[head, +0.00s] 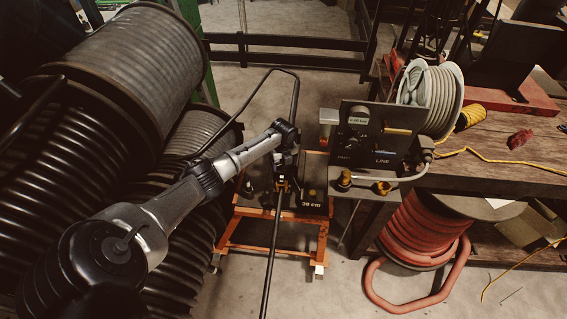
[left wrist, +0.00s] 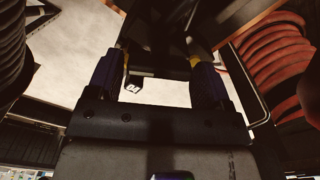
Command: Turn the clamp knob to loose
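My left gripper (head: 283,183) reaches down over the dark hose crimper (head: 312,199), which sits on an orange stand (head: 270,212) and is marked "38 cm". In the left wrist view its two fingers (left wrist: 158,75) stand wide apart, with pale floor showing between them. A dark part of the machine (left wrist: 160,38) lies beyond the fingertips, and I cannot tell whether they touch it. I cannot make out the clamp knob for certain; the gripper and arm cover part of the crimper. My right gripper is in neither view.
A dark panel (head: 372,150) with small knobs and the word "LINE" stands right of the crimper, by a wooden bench (head: 510,155). Big black hose reels (head: 130,60) crowd the left. A long thin black bar (head: 270,262) passes close to the gripper. A red hose coil (head: 425,232) lies lower right.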

